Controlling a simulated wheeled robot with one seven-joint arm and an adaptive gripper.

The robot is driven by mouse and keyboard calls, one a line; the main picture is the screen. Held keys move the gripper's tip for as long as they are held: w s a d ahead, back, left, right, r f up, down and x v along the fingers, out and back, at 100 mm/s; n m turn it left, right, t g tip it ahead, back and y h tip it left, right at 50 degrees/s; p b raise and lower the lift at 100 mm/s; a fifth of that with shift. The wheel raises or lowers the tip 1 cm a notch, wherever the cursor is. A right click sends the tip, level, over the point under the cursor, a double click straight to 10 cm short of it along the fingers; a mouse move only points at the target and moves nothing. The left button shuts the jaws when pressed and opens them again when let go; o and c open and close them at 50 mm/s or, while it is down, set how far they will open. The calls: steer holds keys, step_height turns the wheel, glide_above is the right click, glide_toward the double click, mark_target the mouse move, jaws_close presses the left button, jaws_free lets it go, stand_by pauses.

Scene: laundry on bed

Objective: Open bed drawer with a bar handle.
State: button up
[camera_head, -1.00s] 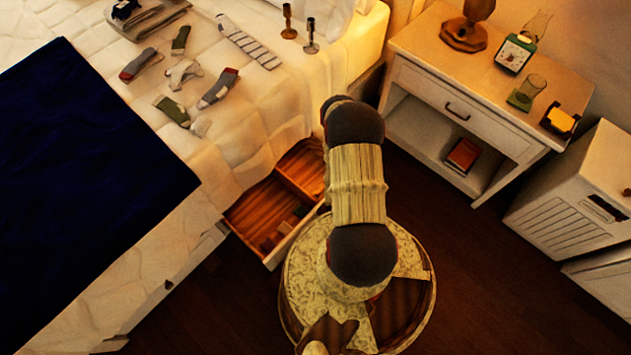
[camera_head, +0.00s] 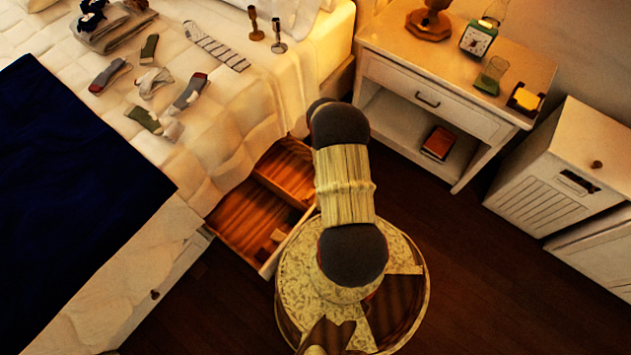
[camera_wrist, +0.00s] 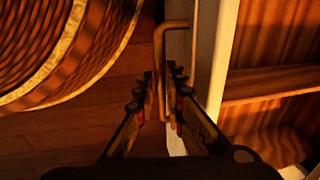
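The bed drawer (camera_head: 243,222) stands pulled out from the side of the bed (camera_head: 190,212), and its wooden inside with a divider shows. In the wrist view the drawer's pale front edge (camera_wrist: 209,70) runs up the picture, with the open compartments (camera_wrist: 265,60) to its right. The bar handle (camera_wrist: 160,60) sticks out from the front's left side. My gripper (camera_wrist: 161,80) has one finger on each side of the bar, closed in narrowly around it. In the head view my arm hides the gripper and the handle.
A white nightstand (camera_head: 470,113) with a lamp, clock and glass stands to the right, then a white cabinet (camera_head: 530,205). Socks (camera_head: 190,92) and candlesticks (camera_head: 278,35) lie or stand on the bed. Dark floor (camera_head: 460,270) is free on the right.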

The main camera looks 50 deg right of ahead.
steer(key=o, duration=0.4)
steer(key=shift+r, duration=0.15)
steer(key=r, duration=0.3)
steer(key=s+r, duration=0.1)
steer(key=r, duration=0.3)
steer(key=s+r, duration=0.1)
steer(key=r, duration=0.3)
steer(key=shift+s+r, duration=0.1)
steer(key=shift+r, duration=0.15)
